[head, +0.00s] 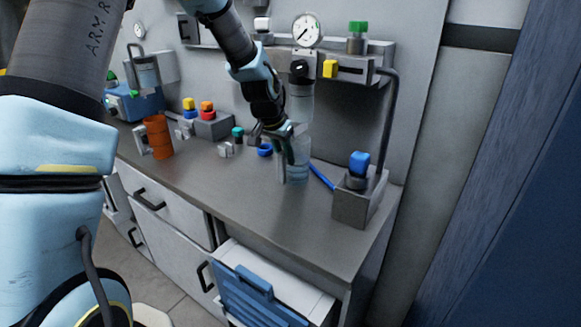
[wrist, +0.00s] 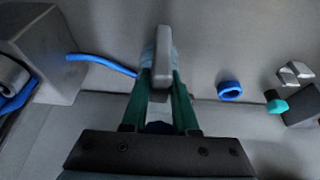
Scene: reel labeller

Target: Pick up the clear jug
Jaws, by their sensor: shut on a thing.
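The clear jug (head: 299,160) is a see-through, bluish upright vessel with a grey handle (head: 282,167). It stands on, or very close above, the grey worktop below the gauge; I cannot tell a gap. My gripper (head: 284,133) is at the upper part of the handle and shut on it. In the wrist view, the green fingers of my gripper (wrist: 163,78) close around the grey handle (wrist: 163,50), with a little of the jug (wrist: 147,56) showing behind. Most of the jug is hidden there.
A grey block with a blue knob (head: 359,164) and a bent pipe stands right of the jug. A blue hose (head: 321,177) lies between them. A blue ring (head: 265,150) lies left of the jug. An orange mug (head: 158,137) stands further left. The front worktop (head: 245,195) is clear.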

